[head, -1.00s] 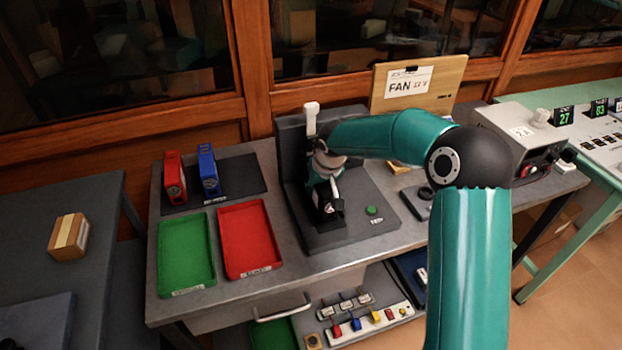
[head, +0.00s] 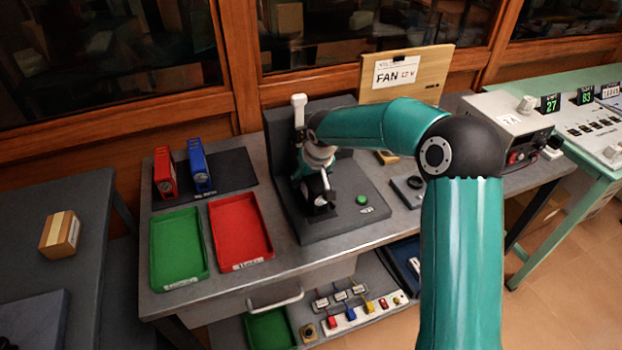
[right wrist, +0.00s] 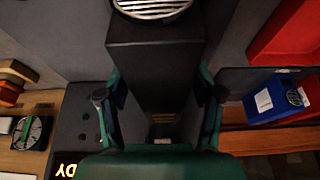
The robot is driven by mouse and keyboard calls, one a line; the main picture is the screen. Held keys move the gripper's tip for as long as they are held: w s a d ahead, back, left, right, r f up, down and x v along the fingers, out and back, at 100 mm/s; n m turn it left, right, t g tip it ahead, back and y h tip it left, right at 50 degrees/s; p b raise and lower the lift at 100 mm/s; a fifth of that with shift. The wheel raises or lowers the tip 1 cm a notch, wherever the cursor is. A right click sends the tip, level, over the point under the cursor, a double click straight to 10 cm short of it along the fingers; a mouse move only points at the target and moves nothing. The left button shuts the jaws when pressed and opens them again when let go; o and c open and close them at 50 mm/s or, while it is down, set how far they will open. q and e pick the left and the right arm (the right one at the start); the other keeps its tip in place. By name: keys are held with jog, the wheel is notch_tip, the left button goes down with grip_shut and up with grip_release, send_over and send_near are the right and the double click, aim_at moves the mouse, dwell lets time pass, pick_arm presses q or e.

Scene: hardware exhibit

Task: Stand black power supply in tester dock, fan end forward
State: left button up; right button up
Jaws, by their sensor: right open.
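The black power supply (head: 320,201) stands in the grey tester dock (head: 335,228), its round fan grille toward the front edge of the bench. In the right wrist view the black power supply (right wrist: 155,70) runs up the middle, with the silver grille at the top edge. My right gripper (head: 318,187) is over the dock at the supply. In the right wrist view my right gripper (right wrist: 158,100) is open, with one finger on each side of the supply. Its lower part is hidden in the head view. My left gripper is not in view.
A red supply (head: 165,174) and a blue supply (head: 200,167) stand on a black mat, left of the dock. Green (head: 178,247) and red (head: 240,232) trays lie in front. A green button (head: 362,199) is on the dock base. A wooden FAN board (head: 405,75) stands behind.

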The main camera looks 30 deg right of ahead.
jog(key=v, duration=1.1)
jog(key=shift+s+r, duration=0.1)
jog(key=shift+s, duration=0.05)
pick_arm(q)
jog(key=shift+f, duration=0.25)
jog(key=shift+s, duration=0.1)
